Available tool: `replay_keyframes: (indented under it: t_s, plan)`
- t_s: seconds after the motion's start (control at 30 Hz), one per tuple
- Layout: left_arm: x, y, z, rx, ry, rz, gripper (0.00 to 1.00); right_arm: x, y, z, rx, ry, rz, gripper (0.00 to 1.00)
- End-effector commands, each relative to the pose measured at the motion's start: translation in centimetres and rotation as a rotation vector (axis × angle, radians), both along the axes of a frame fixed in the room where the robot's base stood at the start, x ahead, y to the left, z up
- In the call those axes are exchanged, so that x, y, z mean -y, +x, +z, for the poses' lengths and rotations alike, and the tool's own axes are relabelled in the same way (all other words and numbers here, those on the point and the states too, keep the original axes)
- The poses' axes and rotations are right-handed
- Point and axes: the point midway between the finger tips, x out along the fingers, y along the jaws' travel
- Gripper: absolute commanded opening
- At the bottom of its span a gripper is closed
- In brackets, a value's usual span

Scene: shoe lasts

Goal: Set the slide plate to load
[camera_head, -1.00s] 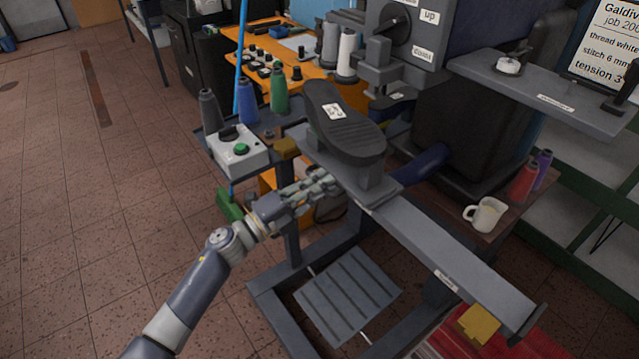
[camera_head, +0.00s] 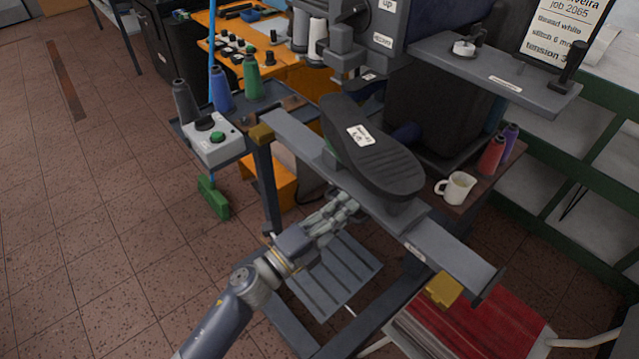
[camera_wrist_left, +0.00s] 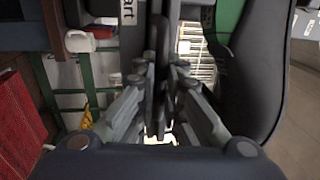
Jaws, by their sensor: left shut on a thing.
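The slide plate (camera_head: 408,216) sits on a long grey rail (camera_head: 455,262) and carries a black shoe sole (camera_head: 375,160) with a white label. My left gripper (camera_head: 346,205) is at the near side of the plate, below the sole. In the left wrist view the fingers (camera_wrist_left: 160,85) are closed on a thin dark part in the middle, with the sole (camera_wrist_left: 258,75) just to the right. What they hold is mostly hidden in the head view. A small label (camera_head: 416,252) on the rail is too small to read there. My right gripper is not in view.
Yellow blocks stand at the rail's left end (camera_head: 262,134) and below its right end (camera_head: 443,290). The stitching machine (camera_head: 430,100) is behind. A white mug (camera_head: 456,188) and thread cones are on side shelves. A control box (camera_head: 212,143) is at left. The rail's right part is bare.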

Motion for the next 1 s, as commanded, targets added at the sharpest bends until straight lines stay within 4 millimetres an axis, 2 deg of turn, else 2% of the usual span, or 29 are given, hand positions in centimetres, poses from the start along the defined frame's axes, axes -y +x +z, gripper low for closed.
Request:
replay_keyframes:
  t_s: [0.03, 0.2, 0.5, 0.7, 1.0]
  plan:
    - [1.1, -1.5, 0.0, -0.006, -0.003, -0.005, 0.00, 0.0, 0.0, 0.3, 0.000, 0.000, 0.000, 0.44]
    - [3.8, -5.2, -0.1, -0.006, -0.004, -0.004, 0.00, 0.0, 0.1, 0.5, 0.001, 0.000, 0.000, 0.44]
    - [7.5, -10.4, -0.2, -0.004, -0.003, -0.004, 0.00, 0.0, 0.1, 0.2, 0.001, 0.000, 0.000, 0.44]
    - [8.9, -12.2, -0.1, -0.002, -0.002, -0.003, 0.00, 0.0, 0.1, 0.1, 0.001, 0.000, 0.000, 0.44]
    - [9.6, -13.2, -0.1, -0.001, 0.001, -0.004, 0.00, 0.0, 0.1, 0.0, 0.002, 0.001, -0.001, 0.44]
